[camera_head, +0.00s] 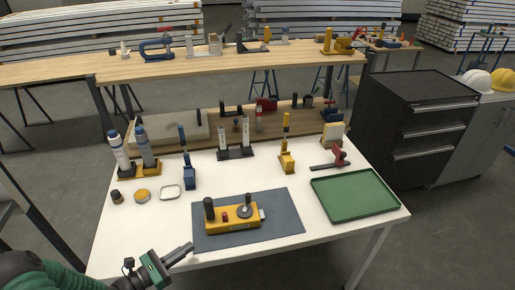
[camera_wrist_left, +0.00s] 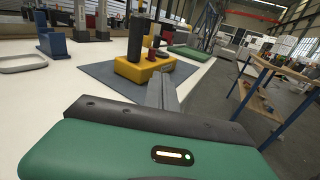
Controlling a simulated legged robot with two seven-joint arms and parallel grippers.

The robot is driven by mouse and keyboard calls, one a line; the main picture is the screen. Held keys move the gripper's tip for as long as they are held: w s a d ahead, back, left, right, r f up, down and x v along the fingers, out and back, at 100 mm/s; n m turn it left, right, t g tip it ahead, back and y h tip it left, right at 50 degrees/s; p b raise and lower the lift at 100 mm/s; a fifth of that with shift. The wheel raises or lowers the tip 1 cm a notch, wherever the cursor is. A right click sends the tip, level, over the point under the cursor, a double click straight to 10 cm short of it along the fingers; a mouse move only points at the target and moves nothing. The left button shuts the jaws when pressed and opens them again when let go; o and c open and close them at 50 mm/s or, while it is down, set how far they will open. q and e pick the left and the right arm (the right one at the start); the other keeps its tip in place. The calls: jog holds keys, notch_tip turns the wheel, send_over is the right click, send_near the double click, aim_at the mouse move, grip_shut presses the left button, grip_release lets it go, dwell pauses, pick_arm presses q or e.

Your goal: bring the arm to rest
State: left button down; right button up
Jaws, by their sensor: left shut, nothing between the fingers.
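My left gripper (camera_head: 181,252) comes in at the lower left of the head view, over the front left edge of the white table. Its fingers are shut with nothing between them. In the left wrist view the shut fingers (camera_wrist_left: 162,92) point toward a yellow fixture (camera_wrist_left: 145,67). In the head view that yellow fixture (camera_head: 232,216), with black and red knobs, sits on a dark grey mat (camera_head: 285,218), apart from the fingers. My right gripper is not in either view.
The white table (camera_head: 130,240) also holds a green tray (camera_head: 355,204), a blue stand (camera_head: 189,178), a yellow stand (camera_head: 288,163) and two bottles in a holder (camera_head: 152,169) at left. A small white dish (camera_head: 171,192) lies left of the mat. A black drawer cabinet (camera_head: 410,120) stands behind right.

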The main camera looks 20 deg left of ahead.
pick_arm(q)
jog(key=s+d+m+g+y, duration=0.1)
jog(key=s+d+m+g, duration=0.4)
jog(key=d+m+g, duration=0.35)
jog(key=s+d+m+g, duration=0.5)
jog(key=d+m+g, duration=0.3)
jog(key=m, duration=0.1)
notch_tip(320, 180, up, 6)
jog(key=w+d+m+t+y, duration=0.1)
jog(key=m+t+y, duration=0.2)
jog(key=m+y, duration=0.4)
jog(key=m, duration=0.5)
jog(key=shift+w+r+t+y, duration=0.25)
jog(key=shift+w+t+y, duration=0.05)
jog(key=shift+w+t, duration=0.1)
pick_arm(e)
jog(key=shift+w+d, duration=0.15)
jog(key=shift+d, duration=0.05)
pick_arm(q)
jog(key=shift+a+m, duration=0.2)
jog(key=shift+m, duration=0.05)
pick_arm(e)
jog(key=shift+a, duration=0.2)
